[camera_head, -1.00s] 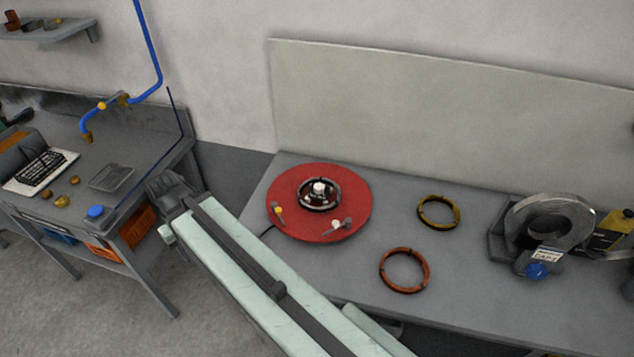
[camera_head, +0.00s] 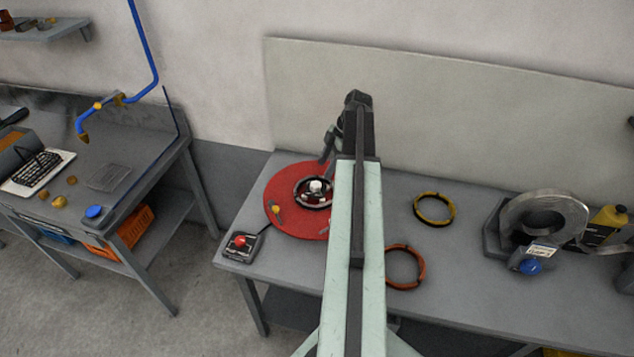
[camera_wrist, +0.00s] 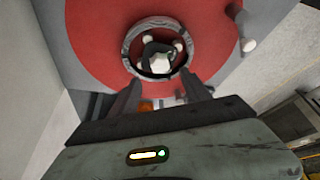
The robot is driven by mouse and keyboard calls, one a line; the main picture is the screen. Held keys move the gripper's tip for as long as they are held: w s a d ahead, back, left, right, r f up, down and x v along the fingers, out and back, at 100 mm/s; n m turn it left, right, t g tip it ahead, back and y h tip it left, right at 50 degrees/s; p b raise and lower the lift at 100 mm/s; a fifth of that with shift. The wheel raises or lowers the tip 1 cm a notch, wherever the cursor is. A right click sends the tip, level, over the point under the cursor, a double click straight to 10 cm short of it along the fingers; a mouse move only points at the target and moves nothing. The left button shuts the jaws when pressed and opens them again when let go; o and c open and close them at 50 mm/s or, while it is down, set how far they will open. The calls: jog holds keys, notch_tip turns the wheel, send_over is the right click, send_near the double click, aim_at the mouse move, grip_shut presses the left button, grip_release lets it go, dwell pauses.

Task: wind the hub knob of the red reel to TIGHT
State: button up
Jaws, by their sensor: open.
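The red reel (camera_head: 283,222) lies flat on the right-hand workbench, partly hidden behind my arm in the head view. It fills much of the wrist view (camera_wrist: 95,45). Its hub knob has a dark ring with a pale centre (camera_head: 316,186), and it shows whole in the wrist view (camera_wrist: 158,55). A small yellow knob (camera_head: 277,209) stands on the reel's left part. My gripper (camera_wrist: 165,92) is open and empty, its two dark fingers pointing toward the hub's near edge, apart from the knob as far as I can tell. Any TIGHT marking is too small to read.
A box with a red button (camera_head: 239,242) sits at the bench's front left corner. A yellow coil (camera_head: 434,196) and a copper-red coil (camera_head: 423,268) lie right of the reel. A metal tape machine (camera_head: 545,218) stands farther right. A back panel (camera_head: 450,110) bounds the bench.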

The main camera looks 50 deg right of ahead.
aim_at(317, 184)
jog(key=b+x, duration=0.7)
jog(key=x, duration=0.1)
jog(key=shift+s, duration=0.15)
jog(key=shift+r, duration=0.1)
